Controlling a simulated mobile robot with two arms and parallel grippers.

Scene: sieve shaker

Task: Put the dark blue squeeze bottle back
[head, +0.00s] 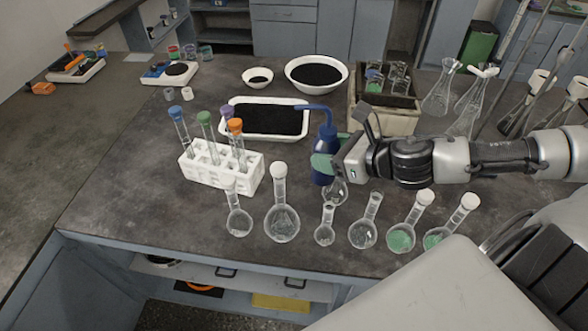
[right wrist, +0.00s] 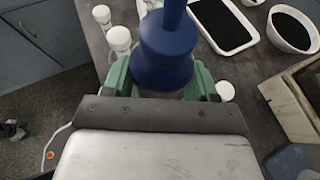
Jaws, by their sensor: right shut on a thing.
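The dark blue squeeze bottle (head: 323,150) stands upright in the middle of the head view, its thin bent spout pointing left. My right gripper (head: 322,163) comes in from the right and is shut around the bottle's body. In the right wrist view the bottle (right wrist: 165,45) sits between the green finger pads of my right gripper (right wrist: 163,88). Whether the bottle's base touches the table cannot be told. My left gripper is in neither view.
Several stoppered flasks (head: 283,222) line the table's front edge, one close below the bottle. A white rack (head: 213,172) with capped tubes stands to the left. Behind are a white tray of black grains (head: 268,136), a bowl (head: 340,83) and a crate (head: 360,120). The table's left front (head: 120,215) is clear.

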